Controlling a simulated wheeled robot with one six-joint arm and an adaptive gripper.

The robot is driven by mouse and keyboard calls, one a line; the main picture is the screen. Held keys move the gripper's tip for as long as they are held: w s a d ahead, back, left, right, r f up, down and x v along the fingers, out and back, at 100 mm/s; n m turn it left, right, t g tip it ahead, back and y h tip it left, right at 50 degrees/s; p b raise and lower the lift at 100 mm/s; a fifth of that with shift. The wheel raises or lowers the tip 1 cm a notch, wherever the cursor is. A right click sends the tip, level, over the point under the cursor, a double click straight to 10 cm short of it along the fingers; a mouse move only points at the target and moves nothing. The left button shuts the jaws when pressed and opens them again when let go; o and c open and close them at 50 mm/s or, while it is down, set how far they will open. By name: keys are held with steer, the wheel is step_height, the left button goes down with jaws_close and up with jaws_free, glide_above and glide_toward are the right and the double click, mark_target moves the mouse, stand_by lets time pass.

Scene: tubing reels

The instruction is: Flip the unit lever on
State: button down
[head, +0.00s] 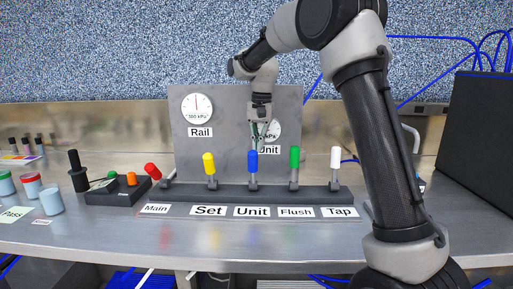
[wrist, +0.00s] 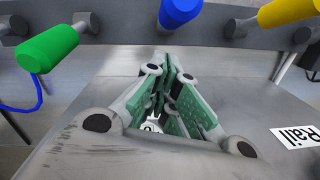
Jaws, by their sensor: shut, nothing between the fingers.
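The unit lever (head: 252,161) has a blue handle and stands roughly upright above the label "Unit" on the front rail of the panel. Its blue handle also shows at the top edge of the wrist view (wrist: 181,10). My gripper (head: 257,140) is just above and behind the blue handle, in front of the panel, pointing down. In the wrist view my gripper (wrist: 172,75) has its green-padded fingers together, with nothing between them. The blue handle is beyond the fingertips there, apart from them. My gripper partly covers the right gauge (head: 273,131).
A yellow lever (head: 209,163) and a green lever (head: 294,157) flank the blue one. A white lever (head: 336,157) stands at right; a red lever (head: 153,171) leans left. The grey panel (head: 225,151) rises close behind. A black control box (head: 120,187) sits at left.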

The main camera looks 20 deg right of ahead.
mark_target(253, 171)
steer(key=shift+s+a+f, duration=0.2)
steer(key=shift+s+a, duration=0.4)
steer(key=shift+s, duration=0.35)
steer(key=shift+s+a+r+t, duration=0.1)
steer(key=shift+s+a+t, duration=0.05)
steer(key=shift+s+t, duration=0.25)
steer(key=shift+s, duration=0.2)
steer(key=shift+s+a+t+h, duration=0.25)
steer(key=shift+s+t, duration=0.3)
steer(key=shift+s, duration=0.15)
steer(key=shift+s+a+t+h, duration=0.25)
steer(key=shift+s+t, duration=0.3)
steer(key=shift+s, duration=0.15)
steer(key=shift+s+a+f, duration=0.2)
steer(key=shift+s, duration=0.45)
steer(key=shift+s+a+f, duration=0.2)
steer(key=shift+s, duration=0.4)
